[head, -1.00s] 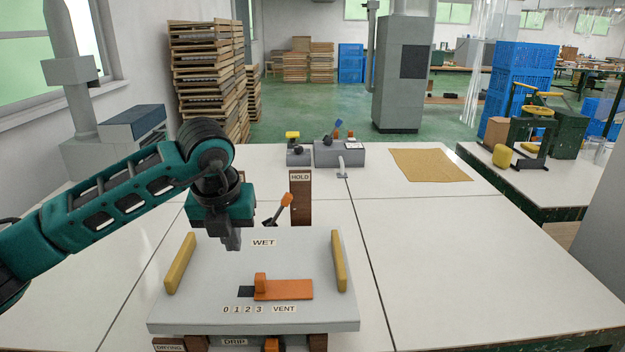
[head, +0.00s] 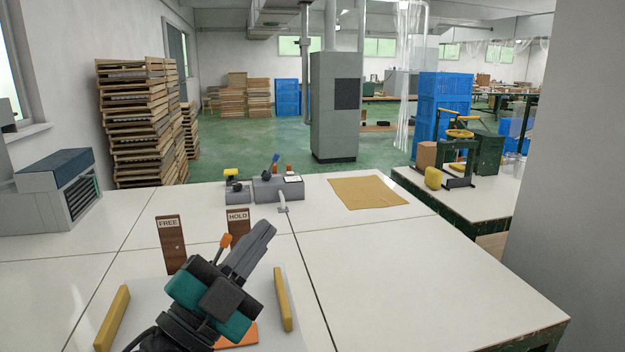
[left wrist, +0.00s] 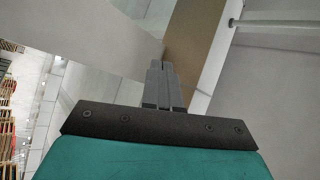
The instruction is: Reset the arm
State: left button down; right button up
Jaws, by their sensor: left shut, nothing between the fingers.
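My left gripper (head: 262,238) is raised over the white tray box at the front of the table, its fingers pointing up and to the right. Its fingers are shut and empty; they also show together in the left wrist view (left wrist: 163,82). The gripper and wrist hide most of the box top (head: 150,300), including the WET label. Part of the orange slider (head: 240,335) shows below the wrist. The orange-tipped lever (head: 225,241) stands just behind the gripper. My right gripper is not in view.
Yellow bars (head: 112,318) flank the box top. Brown FREE (head: 171,246) and HOLD (head: 238,222) signs stand behind it. Grey devices (head: 277,189) and a tan mat (head: 367,192) lie at the back. The table's right side (head: 430,285) is clear.

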pick_arm(q)
jog(key=s+a+f+n+g+y, duration=0.2)
jog(key=a+f+n+g+y, duration=0.2)
jog(key=a+f+n+y, duration=0.95)
jog(key=s+f+n+g, duration=0.2)
jog(key=s+f+g, duration=1)
jog(key=s+f, duration=0.7)
jog(key=w+d+f+t+h, duration=0.1)
jog(key=w+d+f+t, duration=0.1)
jog(key=w+f+t, duration=0.4)
jog(key=shift+w+d+f+t+p, duration=0.4)
jog(key=shift+f+t, duration=0.2)
jog(key=shift+t, duration=0.2)
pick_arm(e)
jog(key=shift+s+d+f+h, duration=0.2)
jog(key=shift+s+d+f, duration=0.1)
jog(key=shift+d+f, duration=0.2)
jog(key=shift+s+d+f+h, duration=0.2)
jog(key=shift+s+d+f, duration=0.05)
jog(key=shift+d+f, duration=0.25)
pick_arm(q)
jog(key=shift+h, duration=0.25)
